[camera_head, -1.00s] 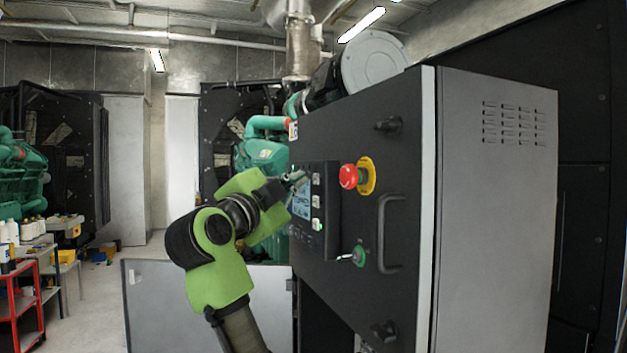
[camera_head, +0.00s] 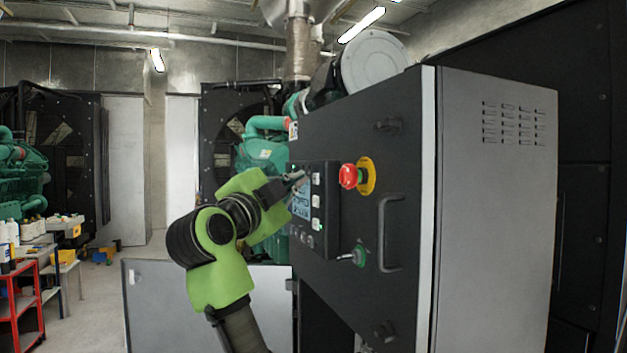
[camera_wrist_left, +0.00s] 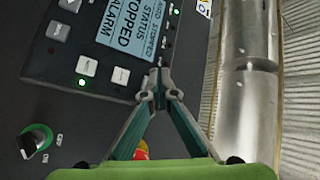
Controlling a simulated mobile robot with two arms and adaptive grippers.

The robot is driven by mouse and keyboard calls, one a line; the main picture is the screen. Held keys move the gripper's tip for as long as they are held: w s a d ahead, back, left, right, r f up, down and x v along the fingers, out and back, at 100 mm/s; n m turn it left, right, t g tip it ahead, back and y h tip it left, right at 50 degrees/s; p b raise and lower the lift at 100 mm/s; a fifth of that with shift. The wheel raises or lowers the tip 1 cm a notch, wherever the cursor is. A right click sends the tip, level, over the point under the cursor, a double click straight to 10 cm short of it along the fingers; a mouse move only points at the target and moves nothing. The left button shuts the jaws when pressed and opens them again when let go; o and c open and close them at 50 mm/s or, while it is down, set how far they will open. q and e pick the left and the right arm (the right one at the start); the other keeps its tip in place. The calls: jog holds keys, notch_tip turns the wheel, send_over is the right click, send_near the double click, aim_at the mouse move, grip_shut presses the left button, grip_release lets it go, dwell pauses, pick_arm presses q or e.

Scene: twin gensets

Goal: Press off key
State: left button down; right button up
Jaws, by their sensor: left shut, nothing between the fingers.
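The control panel (camera_head: 330,210) is on the front of the dark cabinet, with a lit screen (camera_head: 301,200) and pale keys in a column beside it (camera_head: 316,201). My left gripper (camera_head: 303,177) is shut and empty, its tips close in front of the panel's upper part. In the left wrist view the shut tips (camera_wrist_left: 158,70) are by the edge of the screen (camera_wrist_left: 122,42), which reads STOPPED. Several pale keys show there, one (camera_wrist_left: 89,88) beside a lit green lamp. Their labels are too small to tell which is the off key. Contact cannot be told. My right gripper is out of view.
A red trolley (camera_head: 27,306) stands at the far left. Floor between is clear.

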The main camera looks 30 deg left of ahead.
pick_arm(q)
jog(key=shift+w+d, duration=0.25)
jog(key=shift+w, duration=0.05)
jog(key=shift+w+d, duration=0.3)
jog(key=shift+w, duration=0.05)
dwell(0.8)
jog(key=shift+s+a, duration=0.55)
jog(key=shift+s, duration=0.15)
jog(key=shift+s+a+b, duration=0.65)
jog(key=shift+s+a, duration=1.3)
jog(key=shift+s, duration=0.3)
